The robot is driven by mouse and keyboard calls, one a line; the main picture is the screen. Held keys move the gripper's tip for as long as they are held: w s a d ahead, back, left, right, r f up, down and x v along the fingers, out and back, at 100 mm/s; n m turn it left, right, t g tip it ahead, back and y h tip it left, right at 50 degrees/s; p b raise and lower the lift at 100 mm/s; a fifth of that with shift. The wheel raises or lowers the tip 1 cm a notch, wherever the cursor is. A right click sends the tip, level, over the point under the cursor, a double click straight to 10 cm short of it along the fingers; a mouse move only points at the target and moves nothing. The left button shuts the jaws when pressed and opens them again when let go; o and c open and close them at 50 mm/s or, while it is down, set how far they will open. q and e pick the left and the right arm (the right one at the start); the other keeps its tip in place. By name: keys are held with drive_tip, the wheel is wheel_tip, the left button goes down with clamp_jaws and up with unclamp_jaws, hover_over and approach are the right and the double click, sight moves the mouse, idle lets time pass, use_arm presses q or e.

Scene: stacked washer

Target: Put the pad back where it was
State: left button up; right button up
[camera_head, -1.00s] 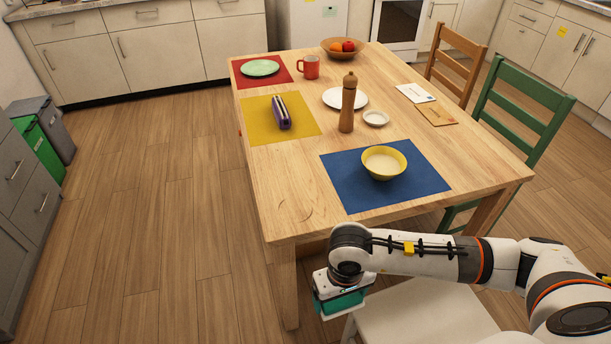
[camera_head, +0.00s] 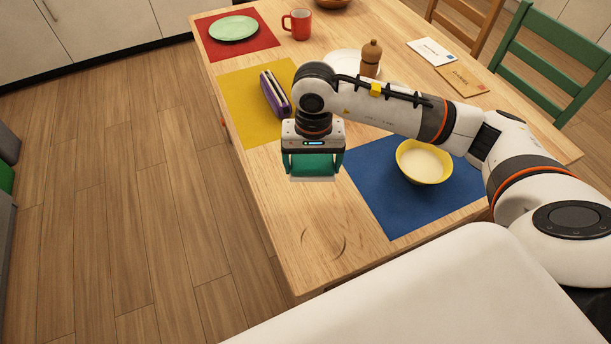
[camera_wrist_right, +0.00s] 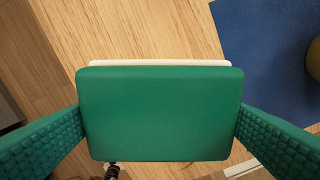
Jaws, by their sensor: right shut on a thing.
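The pad (camera_wrist_right: 160,112) is a green rounded block with a thin white layer along one edge. It fills the middle of the right wrist view, between the two textured green fingers. My right gripper (camera_head: 312,168) is shut on the pad and holds it above the near left part of the wooden table (camera_head: 265,205). In the head view the pad's white layer shows at the bottom, below the green. A faint dark curved mark (camera_head: 325,245) lies on the bare wood nearer the front edge. My left gripper is not in view.
A blue mat (camera_head: 385,215) with a yellow bowl (camera_head: 424,162) is right of the gripper. A purple case (camera_head: 275,95) lies on the yellow mat (camera_head: 240,100) behind it. A pepper mill (camera_head: 371,58) stands beyond my arm. The table's near left corner is clear.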

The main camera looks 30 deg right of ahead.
sight(313, 162)
drive_tip(key=f, duration=0.4)
drive_tip(key=shift+s, duration=0.2)
wheel_tip(313, 162, down, 4)
drive_tip(key=shift+f+p, duration=0.1)
drive_tip(key=shift+p, duration=0.25)
drive_tip(key=shift+w+f, duration=0.1)
drive_tip(key=o, duration=0.8)
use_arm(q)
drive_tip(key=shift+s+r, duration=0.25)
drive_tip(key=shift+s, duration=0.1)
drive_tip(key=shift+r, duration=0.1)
use_arm(e)
drive_tip(key=shift+r, duration=0.35)
use_arm(q)
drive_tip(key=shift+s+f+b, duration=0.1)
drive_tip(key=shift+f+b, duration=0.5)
drive_tip(key=shift+b, duration=0.05)
use_arm(e)
wheel_tip(313, 162, up, 12)
drive_tip(key=shift+f, duration=0.15)
